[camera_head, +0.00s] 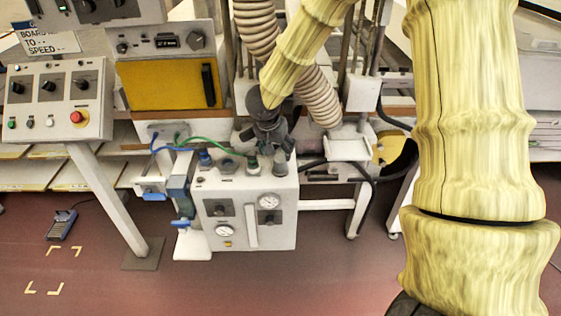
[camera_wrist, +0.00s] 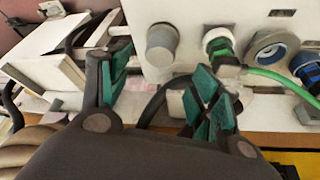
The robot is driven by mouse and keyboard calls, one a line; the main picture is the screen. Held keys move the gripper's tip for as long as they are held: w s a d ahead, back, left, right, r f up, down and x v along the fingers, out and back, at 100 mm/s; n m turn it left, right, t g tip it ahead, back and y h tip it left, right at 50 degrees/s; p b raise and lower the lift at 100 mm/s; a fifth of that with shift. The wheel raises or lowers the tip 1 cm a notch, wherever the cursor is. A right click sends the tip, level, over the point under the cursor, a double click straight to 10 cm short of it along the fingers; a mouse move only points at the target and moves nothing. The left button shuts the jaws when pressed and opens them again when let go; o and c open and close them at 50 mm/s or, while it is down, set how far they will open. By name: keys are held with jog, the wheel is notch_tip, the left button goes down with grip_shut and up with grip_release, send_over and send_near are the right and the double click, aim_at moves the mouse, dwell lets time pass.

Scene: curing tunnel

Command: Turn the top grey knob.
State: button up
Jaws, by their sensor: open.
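A grey knob (camera_head: 280,164) stands on the top of a white box unit (camera_head: 275,235), at the right end of a row of fittings. In the wrist view the grey knob (camera_wrist: 162,45) is a round cap just beyond and between the fingers. My gripper (camera_head: 268,145) points down above the box's top, near the knob. In the wrist view my gripper (camera_wrist: 162,82) is open, with green pads apart and nothing visible between them. I cannot tell whether a finger touches the knob.
Beside the knob are a green-ringed fitting (camera_wrist: 219,42) with a green hose (camera_wrist: 283,84) and blue-ringed fittings (camera_wrist: 268,51). A ribbed duct (camera_head: 312,88) hangs behind my arm. A control panel (camera_head: 58,97) stands at left. The floor in front of the box is clear.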

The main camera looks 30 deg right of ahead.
aim_at(280, 160)
jog(key=x, duration=0.9)
jog(key=shift+f+b, duration=0.2)
jog(key=shift+b, duration=0.2)
jog(key=shift+c, duration=0.3)
jog(key=shift+r, duration=0.1)
jog(key=c, duration=1)
